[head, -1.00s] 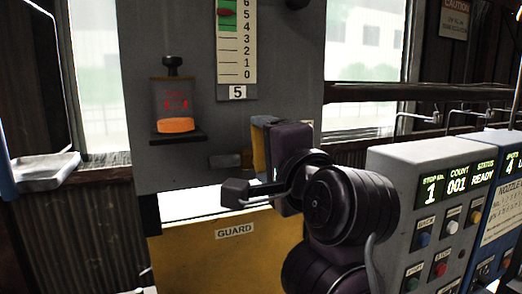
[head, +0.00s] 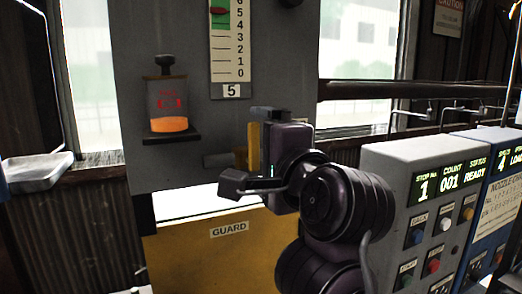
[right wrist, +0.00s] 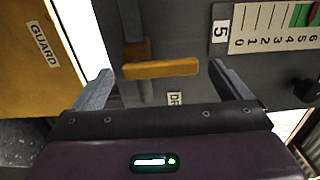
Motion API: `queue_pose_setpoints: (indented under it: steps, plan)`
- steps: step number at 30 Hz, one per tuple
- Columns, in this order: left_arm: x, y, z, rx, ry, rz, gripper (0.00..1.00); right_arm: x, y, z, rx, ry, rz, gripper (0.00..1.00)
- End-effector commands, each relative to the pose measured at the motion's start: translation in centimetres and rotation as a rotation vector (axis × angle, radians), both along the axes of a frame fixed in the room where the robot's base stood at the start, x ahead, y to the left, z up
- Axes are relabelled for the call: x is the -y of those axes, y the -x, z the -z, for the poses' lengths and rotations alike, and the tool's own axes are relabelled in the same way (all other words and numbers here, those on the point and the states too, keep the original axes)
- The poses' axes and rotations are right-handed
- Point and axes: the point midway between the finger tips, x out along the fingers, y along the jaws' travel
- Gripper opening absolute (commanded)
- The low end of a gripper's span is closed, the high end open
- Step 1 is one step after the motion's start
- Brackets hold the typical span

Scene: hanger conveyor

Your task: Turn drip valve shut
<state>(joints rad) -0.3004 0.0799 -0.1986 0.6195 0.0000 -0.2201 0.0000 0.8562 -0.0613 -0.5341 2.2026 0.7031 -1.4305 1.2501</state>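The drip valve's yellow lever (right wrist: 160,69) shows in the right wrist view, lying crosswise in front of a grey panel beside a partly hidden label that starts "DR". In the head view a yellow part (head: 254,148) shows beside my right gripper, mostly hidden by it. My right gripper (right wrist: 159,72) is open, with one finger on each side of the lever and a visible gap to both. In the head view my right gripper (head: 245,150) is in front of the grey panel, above the yellow guard. My left gripper is not in view.
An oiler glass (head: 168,108) with orange liquid sits on a small shelf left of my gripper. A scale (head: 228,50) is above it. The guard (head: 190,250) is below. A grey control box (head: 385,160) with buttons stands close on the right.

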Motion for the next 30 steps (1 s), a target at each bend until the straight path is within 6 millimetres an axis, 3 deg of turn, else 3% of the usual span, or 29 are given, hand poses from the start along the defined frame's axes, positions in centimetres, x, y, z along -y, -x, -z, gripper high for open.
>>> queue_pose_setpoints:
  steps: [10,21,30]
  plan:
    - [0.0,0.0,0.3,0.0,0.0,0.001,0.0,0.2,0.6,0.0,0.003,0.003,0.0,0.96]
    - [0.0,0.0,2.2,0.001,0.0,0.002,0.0,2.0,6.0,0.1,0.006,0.002,0.0,0.96]
    - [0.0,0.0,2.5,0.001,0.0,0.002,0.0,2.4,7.4,0.0,0.0,0.002,0.0,0.96]
